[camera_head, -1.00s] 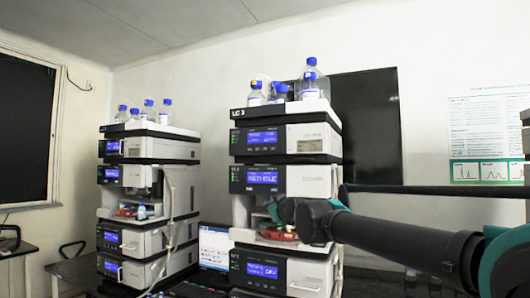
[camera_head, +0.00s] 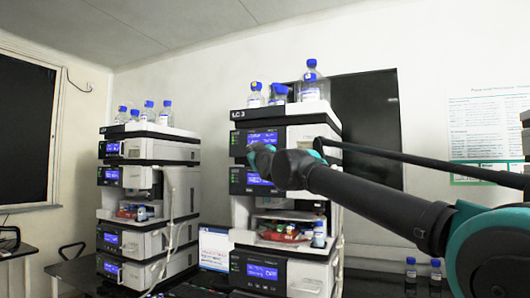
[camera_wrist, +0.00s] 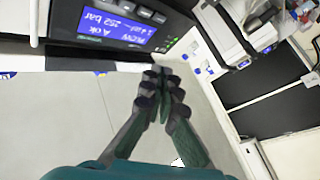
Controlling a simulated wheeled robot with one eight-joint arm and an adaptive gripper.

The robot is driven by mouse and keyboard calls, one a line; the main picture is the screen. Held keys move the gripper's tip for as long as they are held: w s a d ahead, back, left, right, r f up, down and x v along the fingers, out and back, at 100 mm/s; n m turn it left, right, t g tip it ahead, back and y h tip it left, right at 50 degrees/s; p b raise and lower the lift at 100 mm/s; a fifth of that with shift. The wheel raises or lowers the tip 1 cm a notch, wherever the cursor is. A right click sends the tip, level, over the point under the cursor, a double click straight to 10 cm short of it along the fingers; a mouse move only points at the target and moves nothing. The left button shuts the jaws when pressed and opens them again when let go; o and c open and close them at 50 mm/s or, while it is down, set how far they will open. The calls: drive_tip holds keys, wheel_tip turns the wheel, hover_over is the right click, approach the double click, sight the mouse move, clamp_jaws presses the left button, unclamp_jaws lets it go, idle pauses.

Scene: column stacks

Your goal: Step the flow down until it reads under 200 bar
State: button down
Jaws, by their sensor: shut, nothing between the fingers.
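The LC 3 stack (camera_head: 287,127) stands in the middle of the head view, with several modules that have blue displays. My gripper (camera_head: 262,158) is in front of its upper modules, over the area between the top display (camera_head: 262,137) and the second display (camera_head: 258,178), which it partly covers. In the wrist view, a blue display (camera_wrist: 115,28) appears upside down; its line seems to read about 252 bar, with an OK line. A row of dark buttons (camera_wrist: 140,10) lies beside that display. My gripper (camera_wrist: 163,82) is shut and empty, with its tips apart from the buttons in the picture.
Bottles (camera_head: 312,82) with blue caps stand on top of the LC 3 stack. A second stack (camera_head: 150,200) stands to the left. A laptop (camera_head: 214,247) sits between them. Two small bottles (camera_head: 411,267) stand on the bench at right. A dark panel (camera_head: 370,120) is behind.

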drive_tip(key=w+d, duration=0.3)
drive_tip(key=w, duration=0.5)
drive_tip(key=shift+w, duration=0.15)
drive_tip(key=shift+w, duration=0.1)
idle(1.4)
drive_tip(key=shift+w+d, duration=0.15)
drive_tip(key=shift+w, duration=0.15)
drive_tip(key=shift+w+d, duration=0.15)
drive_tip(key=shift+w, duration=0.25)
idle(0.8)
drive_tip(key=shift+s, duration=0.1)
drive_tip(key=shift+s+a, duration=0.3)
drive_tip(key=shift+s, duration=0.4)
